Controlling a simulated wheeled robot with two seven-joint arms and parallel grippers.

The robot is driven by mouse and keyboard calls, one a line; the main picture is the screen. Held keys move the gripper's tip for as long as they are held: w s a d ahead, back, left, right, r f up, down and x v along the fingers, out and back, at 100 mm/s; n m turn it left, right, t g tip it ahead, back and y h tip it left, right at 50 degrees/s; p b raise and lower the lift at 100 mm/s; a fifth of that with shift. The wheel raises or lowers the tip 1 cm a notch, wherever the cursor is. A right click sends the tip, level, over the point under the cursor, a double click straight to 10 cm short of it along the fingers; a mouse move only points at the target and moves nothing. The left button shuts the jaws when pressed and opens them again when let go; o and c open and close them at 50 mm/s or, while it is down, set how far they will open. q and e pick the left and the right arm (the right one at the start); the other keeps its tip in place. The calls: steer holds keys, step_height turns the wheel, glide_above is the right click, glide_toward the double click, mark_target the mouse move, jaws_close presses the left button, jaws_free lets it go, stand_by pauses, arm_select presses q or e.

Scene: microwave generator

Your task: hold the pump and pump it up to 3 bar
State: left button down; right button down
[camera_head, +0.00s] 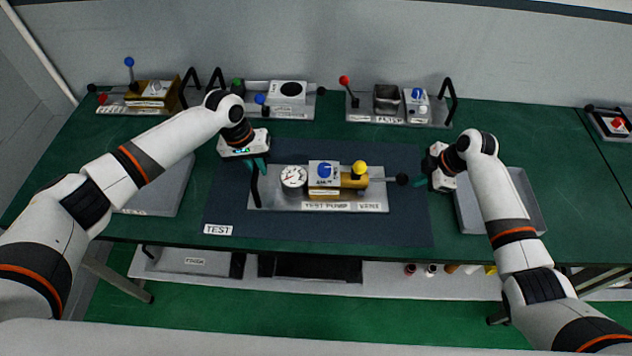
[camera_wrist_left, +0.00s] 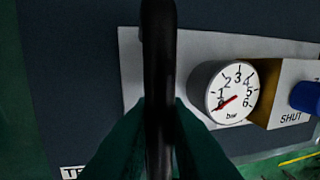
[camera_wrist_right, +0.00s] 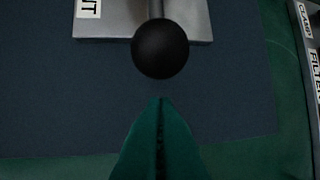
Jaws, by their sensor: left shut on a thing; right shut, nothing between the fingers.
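The test pump (camera_head: 375,204) sits on the dark blue mat marked TEST (camera_head: 320,235). It has a round bar gauge (camera_head: 293,178), a blue knob (camera_head: 324,171), a yellow knob (camera_head: 359,167) and a lever ending in a black ball (camera_head: 402,179). In the left wrist view, the red needle of the gauge (camera_wrist_left: 232,92) points close to 0. The blue knob's block reads SHUT there. My left gripper (camera_head: 260,164) is shut on the pump's black handle (camera_wrist_left: 159,60). My right gripper (camera_head: 419,183) is shut and empty, its tips just short of the black ball (camera_wrist_right: 160,48), apart from it.
Behind stand three other fixtures: a brass one (camera_head: 151,92) at left, one with a green knob (camera_head: 288,95) in the middle, and one marked FLUSH (camera_head: 398,105). Grey trays lie left (camera_head: 165,185) and right (camera_head: 525,200) of the mat.

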mark_target(398, 178)
steer(key=shift+a, duration=0.1)
steer(key=shift+a, duration=0.65)
steer(key=shift+a, duration=0.85)
steer(key=shift+a, duration=0.85)
steer(key=shift+s+a, duration=0.1)
steer(key=shift+a, duration=0.6)
